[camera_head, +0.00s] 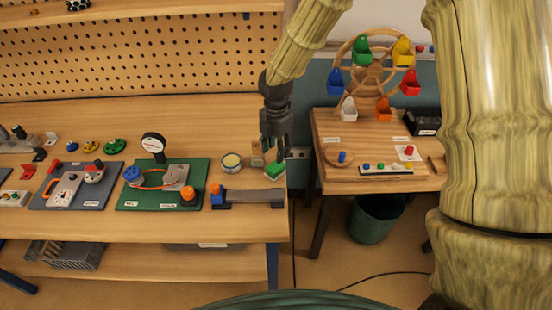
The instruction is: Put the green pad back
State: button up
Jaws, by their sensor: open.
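The small green pad (275,170) lies near the right end of the long wooden workbench, with a pale edge at its lower side. My gripper (275,150) points down over it. Its dark fingers are open, and their tips end just above or behind the pad. I cannot tell whether they touch it. My pale, bamboo-textured arm reaches in from the top.
A tan block (257,154) and a round tin (231,162) stand left of the pad. A grey bar (255,197) lies in front. A green board (163,203) holds a pulley set. Right, across a gap, a small table (340,178) bears a wooden wheel (375,72).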

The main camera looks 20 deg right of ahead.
aim_at(276, 166)
jog(key=shift+r+b, duration=0.45)
jog(key=shift+r, duration=1.6)
